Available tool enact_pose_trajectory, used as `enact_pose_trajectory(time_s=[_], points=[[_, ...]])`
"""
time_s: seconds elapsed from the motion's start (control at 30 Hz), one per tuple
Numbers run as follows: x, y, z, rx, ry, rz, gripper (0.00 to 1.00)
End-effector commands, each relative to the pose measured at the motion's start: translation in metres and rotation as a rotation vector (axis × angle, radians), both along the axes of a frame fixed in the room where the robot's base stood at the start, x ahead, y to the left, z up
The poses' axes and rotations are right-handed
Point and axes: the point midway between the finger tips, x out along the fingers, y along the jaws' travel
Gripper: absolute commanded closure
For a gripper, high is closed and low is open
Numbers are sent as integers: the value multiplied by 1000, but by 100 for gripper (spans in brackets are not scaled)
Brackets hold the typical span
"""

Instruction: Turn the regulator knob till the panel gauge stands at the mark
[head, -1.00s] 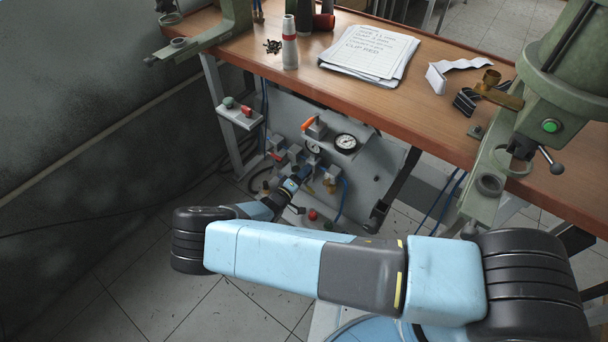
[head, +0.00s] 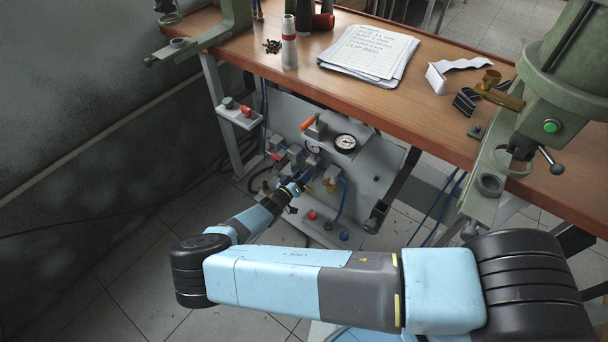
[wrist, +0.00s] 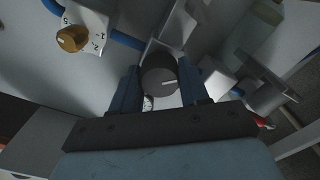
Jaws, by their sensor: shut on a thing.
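In the head view my gripper (head: 303,178) reaches the lower part of the grey panel (head: 378,160), and the knob is hidden there. The panel gauge (head: 345,142) is a white round dial with a black rim. The needles and any mark are too small to read.
A brass knob (wrist: 72,38) on a lettered white plate sits close by in the wrist view. An orange-handled lever (head: 309,122) and blue hoses (head: 343,197) are on the panel. The wooden bench (head: 420,115) overhangs the panel.

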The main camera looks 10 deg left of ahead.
Motion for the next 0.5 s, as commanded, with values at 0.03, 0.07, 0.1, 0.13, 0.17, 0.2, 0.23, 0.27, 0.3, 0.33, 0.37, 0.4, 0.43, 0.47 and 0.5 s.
enact_pose_trajectory(time_s=[0.03,0.07,0.1,0.13,0.17,0.2,0.23,0.27,0.3,0.33,0.37,0.4,0.43,0.47,0.5], points=[[-1,6,-1,9,3,9,86],[-1,6,-1,9,2,9,86],[-1,6,0,11,1,9,86],[-1,6,0,12,1,9,86],[-1,6,0,12,0,9,86],[-1,6,0,12,0,9,86],[-1,6,0,12,0,9,86],[-1,6,0,12,0,9,86],[-1,6,0,12,0,9,86],[-1,6,0,12,0,9,86],[-1,6,0,12,-1,10,86],[-1,7,1,12,-1,10,86],[-1,7,1,12,-1,10,54],[-1,7,1,12,-1,10,52],[-1,7,1,11,-1,9,48]])
